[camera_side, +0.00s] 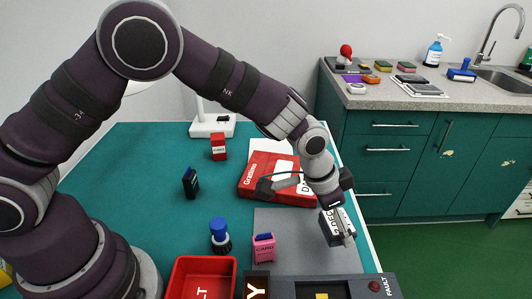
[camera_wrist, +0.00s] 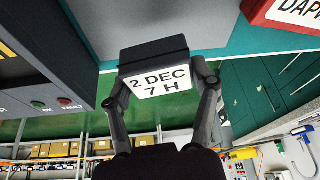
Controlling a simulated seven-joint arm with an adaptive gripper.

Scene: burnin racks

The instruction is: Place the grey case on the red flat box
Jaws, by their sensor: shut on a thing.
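The grey case (camera_side: 331,229) is a small dark block with a white label; in the wrist view the case (camera_wrist: 154,52) shows the print "2 DEC 7 H". My gripper (camera_side: 340,222) is shut on it, with one finger on each side in the wrist view (camera_wrist: 165,88). The case is at the right edge of the grey mat; I cannot tell whether it touches the mat. The red flat box (camera_side: 262,187) lies on the table behind and left of the case, partly hidden by my arm. A corner of the red box (camera_wrist: 262,12) shows at the wrist view's upper right.
A dark rack unit (camera_side: 362,288) is in front.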

